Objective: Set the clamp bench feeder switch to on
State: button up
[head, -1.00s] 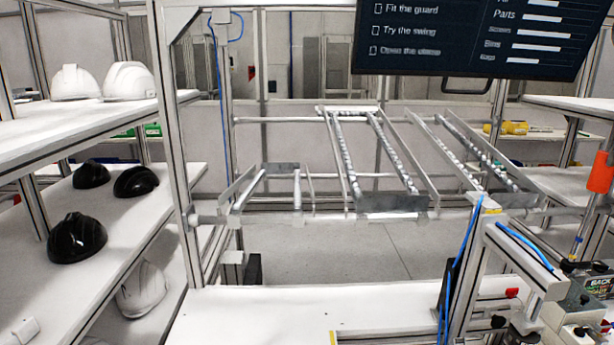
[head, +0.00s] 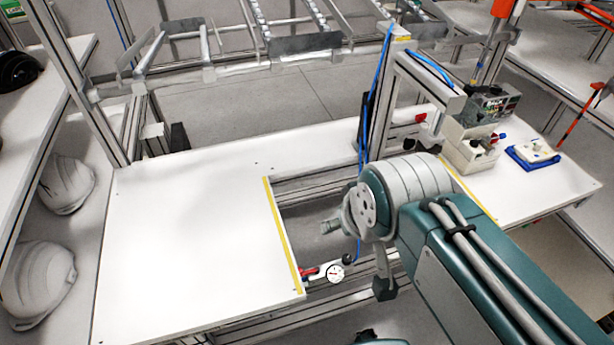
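The clamp bench (head: 180,250) is a white table with a gap edged by yellow strips. My teal and grey arm reaches in from the lower right over the gap, left of and nearer than the box. A dark part (head: 384,288) hangs below the arm's rounded joint and seems to belong to my gripper.
A metal post with blue hoses (head: 428,75) stands beside the box. A blue tray (head: 533,155) lies to its right. White helmets (head: 38,280) lie at left. The bench's left half is clear.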

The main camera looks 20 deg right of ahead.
aim_at(475, 143)
jog(key=z, duration=1.45)
